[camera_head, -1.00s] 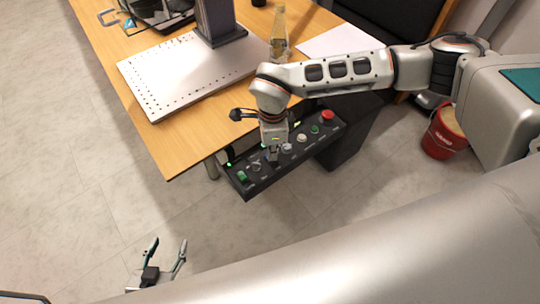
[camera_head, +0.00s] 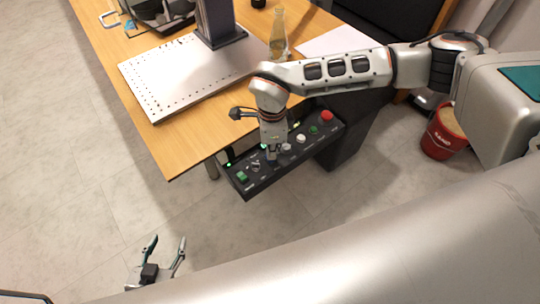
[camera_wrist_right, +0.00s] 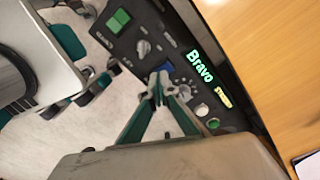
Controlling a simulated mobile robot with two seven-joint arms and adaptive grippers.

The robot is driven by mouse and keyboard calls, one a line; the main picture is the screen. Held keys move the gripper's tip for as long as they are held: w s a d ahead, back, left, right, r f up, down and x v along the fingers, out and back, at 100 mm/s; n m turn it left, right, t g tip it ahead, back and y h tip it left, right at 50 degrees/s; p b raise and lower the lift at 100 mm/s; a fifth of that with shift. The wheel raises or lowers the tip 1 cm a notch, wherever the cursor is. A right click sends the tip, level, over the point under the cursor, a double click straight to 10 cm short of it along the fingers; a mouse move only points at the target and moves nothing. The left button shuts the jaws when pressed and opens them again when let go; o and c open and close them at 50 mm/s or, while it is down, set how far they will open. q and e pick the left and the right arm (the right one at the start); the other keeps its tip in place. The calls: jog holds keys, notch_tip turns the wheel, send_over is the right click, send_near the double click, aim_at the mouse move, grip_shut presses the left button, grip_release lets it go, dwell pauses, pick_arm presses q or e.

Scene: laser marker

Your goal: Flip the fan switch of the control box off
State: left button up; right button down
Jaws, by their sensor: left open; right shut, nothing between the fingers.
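The black control box (camera_head: 246,183) is mounted at the table's front edge, with a row of buttons and knobs. It carries a green square switch (camera_head: 242,176) at its left end, a grey knob (camera_head: 255,166), white buttons and a red button (camera_head: 327,116) at its right end. My right gripper (camera_head: 272,156) is shut and empty, its tips at the panel right of the grey knob. In the right wrist view the closed fingertips (camera_wrist_right: 159,82) cover the control beneath them. I cannot read which control is the fan switch. My left gripper (camera_head: 162,256) is open over the floor, away from the box.
The wooden table (camera_head: 190,140) holds a perforated metal plate (camera_head: 165,85) with a dark column, a bottle (camera_head: 278,36) and white paper (camera_head: 338,42). A red bucket (camera_head: 443,134) stands on the floor at right. The floor in front of the box is clear.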

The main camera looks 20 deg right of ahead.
jog(key=shift+r+p, duration=1.8)
jog(key=shift+r, duration=1)
pick_arm(q)
jog(key=r, duration=0.1)
jog(key=w+r, duration=0.1)
jog(key=r, duration=0.3)
jog(key=shift+w+r, duration=0.15)
jog(key=shift+w, duration=0.1)
pick_arm(e)
jog(key=shift+f, duration=0.1)
